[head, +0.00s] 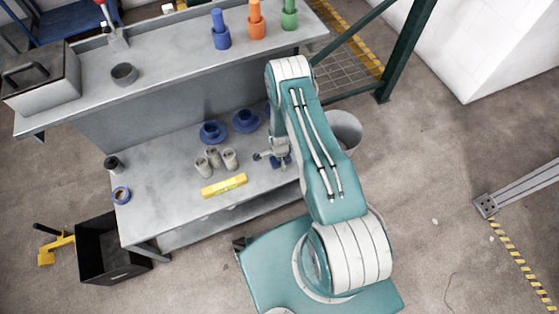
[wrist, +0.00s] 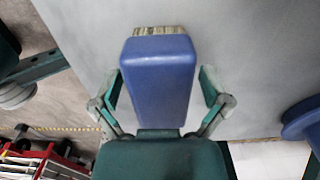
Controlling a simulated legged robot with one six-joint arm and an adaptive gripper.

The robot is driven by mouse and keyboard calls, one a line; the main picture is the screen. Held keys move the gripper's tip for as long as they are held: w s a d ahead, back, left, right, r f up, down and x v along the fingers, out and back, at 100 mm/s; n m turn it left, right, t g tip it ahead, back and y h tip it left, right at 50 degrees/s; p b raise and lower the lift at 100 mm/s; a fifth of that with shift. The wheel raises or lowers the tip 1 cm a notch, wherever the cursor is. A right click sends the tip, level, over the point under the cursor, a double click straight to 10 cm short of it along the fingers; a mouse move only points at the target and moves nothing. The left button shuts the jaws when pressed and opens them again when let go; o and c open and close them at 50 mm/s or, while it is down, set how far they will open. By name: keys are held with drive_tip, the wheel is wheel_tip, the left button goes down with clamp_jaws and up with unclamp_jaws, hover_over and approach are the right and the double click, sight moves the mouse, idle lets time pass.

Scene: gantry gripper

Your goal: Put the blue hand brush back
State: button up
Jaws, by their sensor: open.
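The blue hand brush (wrist: 158,75) fills the middle of the wrist view, its pale bristles showing at the top end over the grey bench surface. My gripper (wrist: 160,90) is open, with one finger on each side of the brush and visible gaps between fingers and brush. In the head view my gripper (head: 272,154) is low over the right part of the lower bench top. A small blue patch beside it there is probably the brush, mostly hidden by the gripper. The near end of the brush is hidden by my gripper body in the wrist view.
The lower bench top (head: 160,190) holds two blue round parts (head: 213,131), several grey cylinders (head: 215,158), a yellow level (head: 224,186) and a tape roll (head: 121,195). The raised shelf (head: 165,72) holds blue, orange and green items. A black bin (head: 103,250) stands on the floor.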

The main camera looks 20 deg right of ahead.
wheel_tip(320, 180, up, 12)
drive_tip(key=shift+w+r, duration=0.1)
drive_tip(key=a+r+n+t, duration=0.3)
drive_tip(key=r+n, duration=0.5)
drive_tip(key=r, duration=2.5)
drive_tip(key=s+a+r+n+t, duration=0.2)
drive_tip(key=s+r+n, duration=0.7)
drive_tip(key=s+r, duration=0.9)
drive_tip(key=s+a, duration=0.1)
drive_tip(key=s, duration=0.2)
drive_tip(key=shift+s+a+n+t, duration=0.3)
drive_tip(key=shift+a+n, duration=0.05)
drive_tip(key=shift+n, duration=0.05)
